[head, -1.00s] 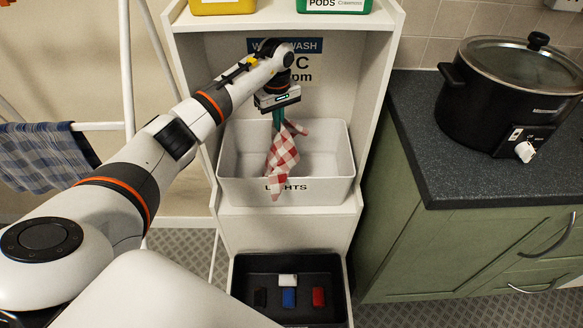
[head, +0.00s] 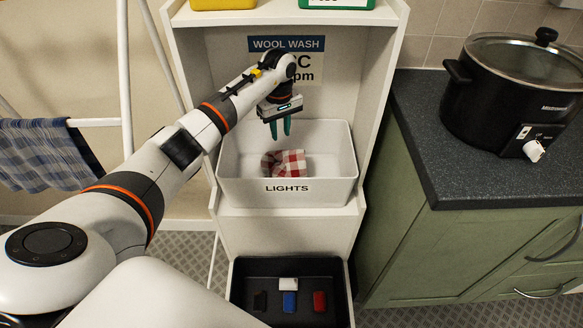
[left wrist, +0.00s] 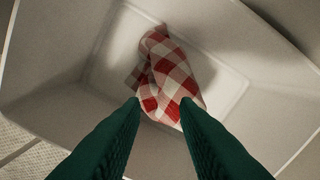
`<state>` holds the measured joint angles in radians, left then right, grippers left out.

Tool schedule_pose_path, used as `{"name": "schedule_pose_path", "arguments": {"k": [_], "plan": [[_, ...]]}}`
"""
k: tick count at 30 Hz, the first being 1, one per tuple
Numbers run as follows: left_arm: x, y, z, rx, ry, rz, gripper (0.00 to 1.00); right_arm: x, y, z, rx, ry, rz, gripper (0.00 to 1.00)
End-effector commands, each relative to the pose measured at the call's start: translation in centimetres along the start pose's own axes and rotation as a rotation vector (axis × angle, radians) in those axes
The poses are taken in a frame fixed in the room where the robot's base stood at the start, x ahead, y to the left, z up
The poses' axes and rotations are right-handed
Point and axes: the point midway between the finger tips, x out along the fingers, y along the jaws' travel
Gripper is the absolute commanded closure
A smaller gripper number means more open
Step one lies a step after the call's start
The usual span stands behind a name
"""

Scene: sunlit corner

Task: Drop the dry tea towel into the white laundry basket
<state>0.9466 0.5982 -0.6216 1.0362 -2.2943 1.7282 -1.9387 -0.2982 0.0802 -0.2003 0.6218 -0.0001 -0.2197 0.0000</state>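A red and white checked tea towel (head: 286,163) lies crumpled inside the white laundry basket (head: 286,190) labelled LIGHTS, in the head view. In the left wrist view the towel (left wrist: 168,75) rests on the basket floor, and the basket's wall (left wrist: 50,80) surrounds it. My left gripper (head: 280,136) is above the basket, pointing down, with its green fingertips apart and nothing between them. In the left wrist view its fingers (left wrist: 160,112) are spread below the towel in the picture, not touching it. My right gripper is in neither view.
A blue checked cloth (head: 42,155) hangs on a white drying rack at left. A black tray (head: 288,264) with several small coloured items sits below the basket. A black slow cooker (head: 515,95) stands on the dark counter (head: 430,150) at right. A WOOL WASH sign is behind the gripper.

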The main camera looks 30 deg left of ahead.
Motion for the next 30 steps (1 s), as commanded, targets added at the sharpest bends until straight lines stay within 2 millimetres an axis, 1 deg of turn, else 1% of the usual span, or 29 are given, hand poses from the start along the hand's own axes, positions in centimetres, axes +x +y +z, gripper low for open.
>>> {"name": "schedule_pose_path", "arguments": {"k": [1,5,6,11,12,14,15,17,18,26,30], "plan": [[-0.01,0.00,0.00,0.000,0.000,0.000,0.69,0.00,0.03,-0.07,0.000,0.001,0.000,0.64],[-0.01,0.00,0.00,0.000,0.000,0.000,0.48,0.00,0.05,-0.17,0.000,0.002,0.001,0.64],[-0.01,0.00,0.00,0.000,0.000,0.000,0.45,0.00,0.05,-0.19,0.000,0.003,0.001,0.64],[-0.01,0.00,0.00,0.000,0.000,0.000,0.45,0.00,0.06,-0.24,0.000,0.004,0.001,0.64],[-0.01,0.00,0.00,0.000,0.000,0.000,0.42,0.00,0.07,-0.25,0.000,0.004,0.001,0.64],[-0.01,0.00,0.00,0.000,0.000,0.000,0.32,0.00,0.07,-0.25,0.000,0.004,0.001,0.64],[-0.01,0.00,0.01,0.000,0.000,0.000,0.25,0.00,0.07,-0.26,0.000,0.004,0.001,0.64],[-0.01,0.00,0.01,0.000,0.000,0.000,0.16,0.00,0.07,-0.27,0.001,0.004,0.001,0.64],[-0.01,0.00,0.01,0.000,0.000,0.000,0.13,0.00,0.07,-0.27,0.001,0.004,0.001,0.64],[-0.08,0.00,0.01,0.000,0.000,0.000,0.13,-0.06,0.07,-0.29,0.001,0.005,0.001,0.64],[-0.89,-0.01,0.04,0.000,-0.001,-0.001,0.13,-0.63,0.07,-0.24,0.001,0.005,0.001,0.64]]}}
